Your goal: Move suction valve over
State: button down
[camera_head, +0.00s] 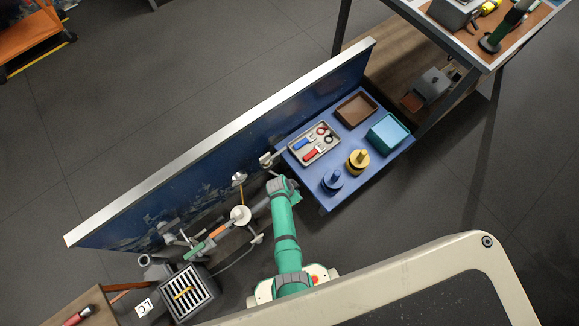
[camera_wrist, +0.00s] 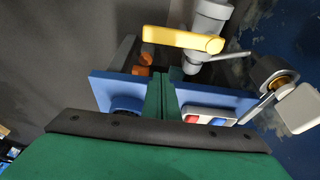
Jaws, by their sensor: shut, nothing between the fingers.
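A valve with a flat yellow lever (camera_wrist: 185,40) on a grey pipe body (camera_wrist: 212,18) fills the upper middle of the wrist view. I cannot tell from a label whether it is the suction valve. In the head view, a thin yellow lever (camera_head: 241,194) stands among the pipework left of my arm. My gripper (camera_wrist: 162,82) has its green fingers pressed together and empty. In the wrist view, the fingertips are just below the lever, with no clear contact. In the head view, my fingertips are hard to make out near the pipework.
A blue shelf (camera_head: 323,204) right of my arm holds a tool tray (camera_head: 300,157), a brown bin (camera_head: 356,108), a teal bin (camera_head: 388,132) and yellow and blue round parts. A long blue panel (camera_head: 215,150) stands behind the pipework. A grey cylindrical fitting (camera_wrist: 272,76) is right of my fingers.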

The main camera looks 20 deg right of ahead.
jog(key=shift+s+a+f, duration=0.3)
jog(key=shift+a+f, duration=0.2)
jog(key=shift+a, duration=0.3)
jog(key=shift+s+a+f, duration=0.3)
jog(key=shift+a+f, duration=0.2)
jog(key=shift+a, duration=0.25)
